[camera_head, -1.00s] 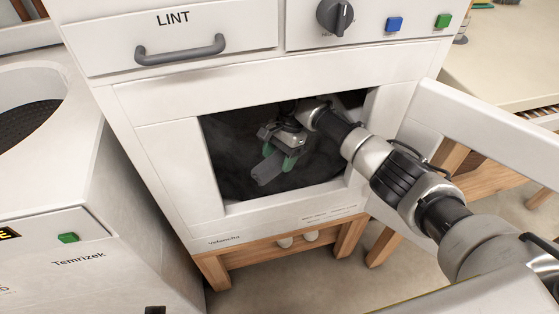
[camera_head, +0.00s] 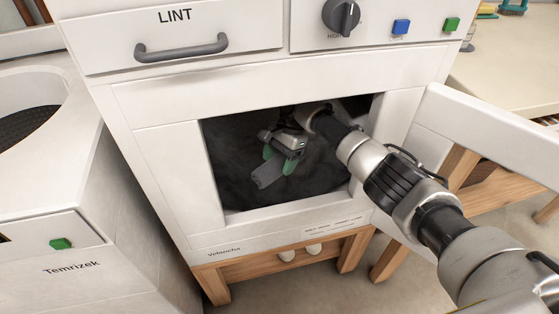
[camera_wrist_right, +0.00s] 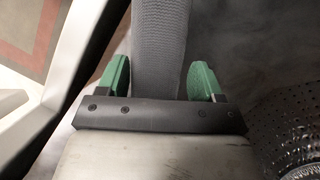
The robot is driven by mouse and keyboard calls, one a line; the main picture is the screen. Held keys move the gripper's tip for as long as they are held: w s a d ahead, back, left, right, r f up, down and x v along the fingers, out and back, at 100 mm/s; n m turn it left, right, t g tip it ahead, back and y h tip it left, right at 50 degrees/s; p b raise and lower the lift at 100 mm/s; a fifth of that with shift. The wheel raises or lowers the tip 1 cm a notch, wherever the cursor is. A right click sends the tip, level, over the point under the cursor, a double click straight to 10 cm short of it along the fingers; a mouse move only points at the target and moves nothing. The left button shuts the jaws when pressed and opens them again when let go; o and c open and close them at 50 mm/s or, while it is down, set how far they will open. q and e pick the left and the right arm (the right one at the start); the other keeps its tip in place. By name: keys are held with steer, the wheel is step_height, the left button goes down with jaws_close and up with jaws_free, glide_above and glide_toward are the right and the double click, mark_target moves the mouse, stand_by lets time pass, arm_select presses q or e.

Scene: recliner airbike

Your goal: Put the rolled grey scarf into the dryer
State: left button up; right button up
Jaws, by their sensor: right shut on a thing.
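The dryer (camera_head: 163,109) is a white cabinet with its door (camera_head: 495,125) swung open to the right. My right arm reaches through the opening, and my right gripper (camera_head: 278,166) is inside the dark drum (camera_head: 232,175). Its green fingers are shut on the rolled grey scarf (camera_head: 268,174). In the right wrist view the scarf (camera_wrist_right: 162,45) stands between the two green fingertips of the gripper (camera_wrist_right: 160,80) and runs away from it. Whether the scarf touches the drum's floor, I cannot tell. My left gripper is not in view.
A white washer-like machine (camera_head: 110,235) with a round opening stands at the left. The lint drawer (camera_head: 170,60) and a knob (camera_head: 341,15) are above the opening. A wooden stand (camera_head: 275,262) carries the dryer. A pale counter (camera_head: 505,75) is at the right.

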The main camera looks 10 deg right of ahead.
steer(key=o, duration=1)
steer(key=p+v, duration=0.1)
steer(key=v, duration=0.1)
steer(key=shift+w+r, duration=0.1)
steer(key=shift+r, duration=0.3)
steer(key=v, duration=0.3)
steer(key=shift+d+r+p, duration=0.2)
steer(key=shift+r+p, duration=0.15)
steer(key=shift+p, duration=0.05)
steer(key=shift+w+d+r, duration=0.15)
steer(key=shift+r, duration=0.25)
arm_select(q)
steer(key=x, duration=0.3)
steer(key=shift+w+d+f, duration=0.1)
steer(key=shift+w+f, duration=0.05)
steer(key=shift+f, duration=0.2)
